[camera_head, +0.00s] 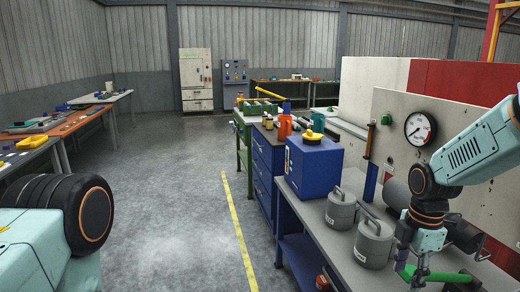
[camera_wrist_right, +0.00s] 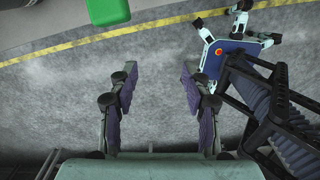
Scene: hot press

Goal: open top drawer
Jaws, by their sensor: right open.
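The blue drawer cabinet (camera_head: 263,168) stands in the middle of the head view, in the row of benches right of the yellow floor line. Its drawer fronts face left, and the top drawer (camera_head: 261,147) looks shut. Its handle is too small to make out clearly. My right gripper (camera_wrist_right: 158,88) is open and empty, with bare grey floor between its fingers in the right wrist view. In the head view my right arm hangs at the lower right, apart from the cabinet and on the near side of it. Only a link of my left arm shows at lower left.
A grey workbench (camera_head: 318,228) carries a blue box (camera_head: 313,165) and two grey canisters (camera_head: 341,208), (camera_head: 373,243). A panel with a gauge (camera_head: 420,129) stands behind it. A green block (camera_wrist_right: 108,11) shows in the wrist view. The aisle floor (camera_head: 180,180) is clear.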

